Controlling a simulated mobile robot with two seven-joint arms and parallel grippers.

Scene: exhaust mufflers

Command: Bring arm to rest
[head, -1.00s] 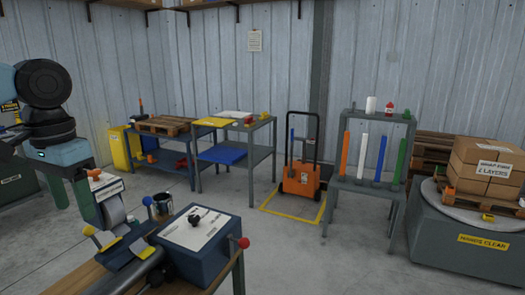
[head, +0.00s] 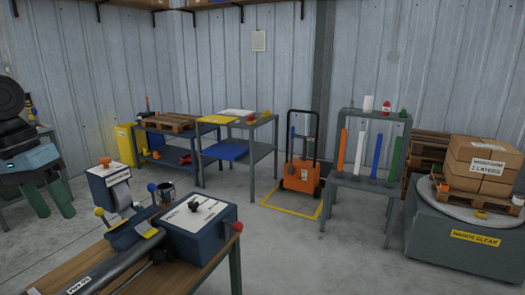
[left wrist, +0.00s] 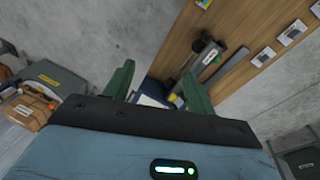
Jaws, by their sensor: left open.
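My left gripper (head: 53,210) hangs at the left edge of the head view, with two green fingers pointing down. It is open, with nothing between the fingers, and is left of the workbench and apart from it. In the left wrist view its fingers (left wrist: 158,70) are spread, with the bench and floor beyond them. My right gripper does not show.
A blue-grey rack (head: 252,160) and an orange hand truck (head: 302,173) stand at the back. A stand with coloured tubes (head: 376,158) is right of them. Cartons (head: 482,165) sit on a pallet at far right. The concrete floor (head: 310,260) in front is clear.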

